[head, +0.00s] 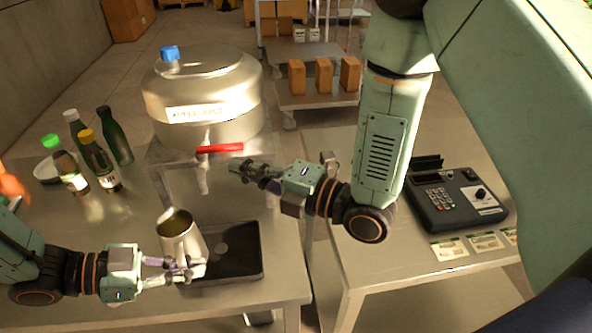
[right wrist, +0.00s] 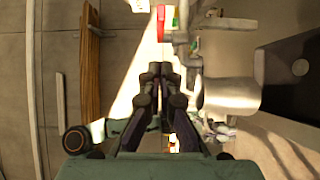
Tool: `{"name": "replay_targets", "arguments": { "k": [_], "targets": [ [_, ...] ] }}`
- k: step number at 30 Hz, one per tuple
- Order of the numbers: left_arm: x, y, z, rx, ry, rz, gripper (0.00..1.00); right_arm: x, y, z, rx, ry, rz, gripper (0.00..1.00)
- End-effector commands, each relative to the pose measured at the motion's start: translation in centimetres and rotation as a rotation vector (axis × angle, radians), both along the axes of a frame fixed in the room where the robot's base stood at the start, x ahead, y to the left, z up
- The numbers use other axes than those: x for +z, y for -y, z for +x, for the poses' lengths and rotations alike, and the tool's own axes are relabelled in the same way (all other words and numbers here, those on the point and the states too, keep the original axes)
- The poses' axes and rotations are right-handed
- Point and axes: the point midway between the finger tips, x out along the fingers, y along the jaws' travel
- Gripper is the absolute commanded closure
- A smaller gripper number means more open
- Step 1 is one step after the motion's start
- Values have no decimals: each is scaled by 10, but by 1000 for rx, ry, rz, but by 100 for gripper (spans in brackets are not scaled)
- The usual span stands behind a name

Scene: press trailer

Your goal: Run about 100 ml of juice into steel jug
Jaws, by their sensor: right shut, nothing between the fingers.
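The open-topped steel jug (head: 178,232) is below and left of the tap, beside the black tray. My left gripper (head: 188,268) is at its lower front, its fingers appearing closed on it; the exact contact is partly hidden. My right gripper (head: 246,171) is shut and empty, just right of and below the lever, apart from it.
A black drip tray (head: 245,265) lies under the tap, its middle bare. Several bottles (head: 98,160) and a white bowl (head: 47,171) stand at the left. A keypad device (head: 455,198) and label cards (head: 449,249) lie on the right table. A cart with cartons (head: 323,75) is behind.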

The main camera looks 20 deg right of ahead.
Motion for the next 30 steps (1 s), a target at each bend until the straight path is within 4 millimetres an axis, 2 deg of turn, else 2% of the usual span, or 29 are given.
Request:
{"name": "replay_targets", "arguments": {
  "k": [30],
  "targets": [
    [1, 0, 0, 1, 1, -1, 100, 1, 76, -32, -6, 1, 6, 100]
  ]
}}
